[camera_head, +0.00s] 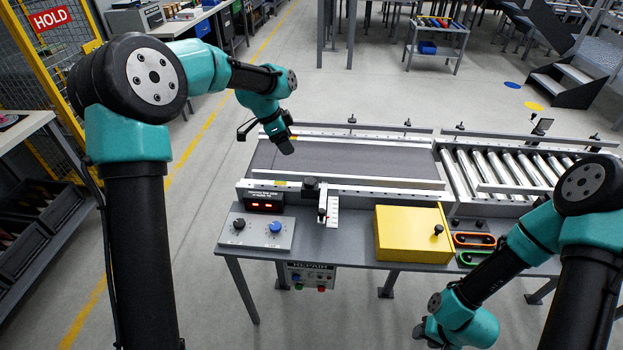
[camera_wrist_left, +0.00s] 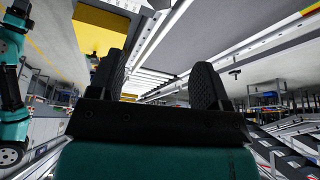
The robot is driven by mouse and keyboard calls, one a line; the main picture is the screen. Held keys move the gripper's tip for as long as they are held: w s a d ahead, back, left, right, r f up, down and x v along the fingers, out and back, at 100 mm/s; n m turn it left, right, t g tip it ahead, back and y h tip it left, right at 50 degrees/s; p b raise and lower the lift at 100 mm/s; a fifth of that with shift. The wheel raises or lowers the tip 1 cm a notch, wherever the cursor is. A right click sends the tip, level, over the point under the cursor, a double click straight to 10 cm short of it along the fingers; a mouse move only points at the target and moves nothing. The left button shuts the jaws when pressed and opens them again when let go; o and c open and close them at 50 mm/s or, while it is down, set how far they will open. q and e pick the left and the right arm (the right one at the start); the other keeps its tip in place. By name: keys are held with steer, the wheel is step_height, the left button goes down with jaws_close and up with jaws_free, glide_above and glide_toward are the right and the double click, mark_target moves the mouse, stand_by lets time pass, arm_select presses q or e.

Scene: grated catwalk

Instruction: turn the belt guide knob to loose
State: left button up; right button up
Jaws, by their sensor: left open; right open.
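A small black knob (camera_head: 311,184) sits on the belt's near guide rail, beside a white scale plate (camera_head: 332,211) with a dark pointer. A control panel (camera_head: 258,239) at the table's left carries a black knob (camera_head: 238,224) and a blue knob (camera_head: 276,227). I cannot tell which of these is the belt guide knob, nor read any setting. My left gripper (camera_head: 287,148) hangs over the far left part of the belt, apart from all knobs. In the left wrist view its fingers (camera_wrist_left: 162,82) are spread, with nothing between them.
A yellow box (camera_head: 408,234) with a black knob stands on the near right of the table, beside orange and green loop-shaped items (camera_head: 474,240). A roller conveyor (camera_head: 510,168) continues right of the belt (camera_head: 345,166). The belt surface is clear.

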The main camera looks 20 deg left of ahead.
mark_target(310, 181)
arm_select(q)
steer(key=shift+f, duration=0.15)
steer(key=x, duration=1.7)
steer(key=shift+s+f, duration=0.1)
steer(key=shift+f, duration=0.1)
steer(key=shift+c, duration=0.4)
steer(key=c, duration=0.8)
steer(key=shift+c, duration=0.2)
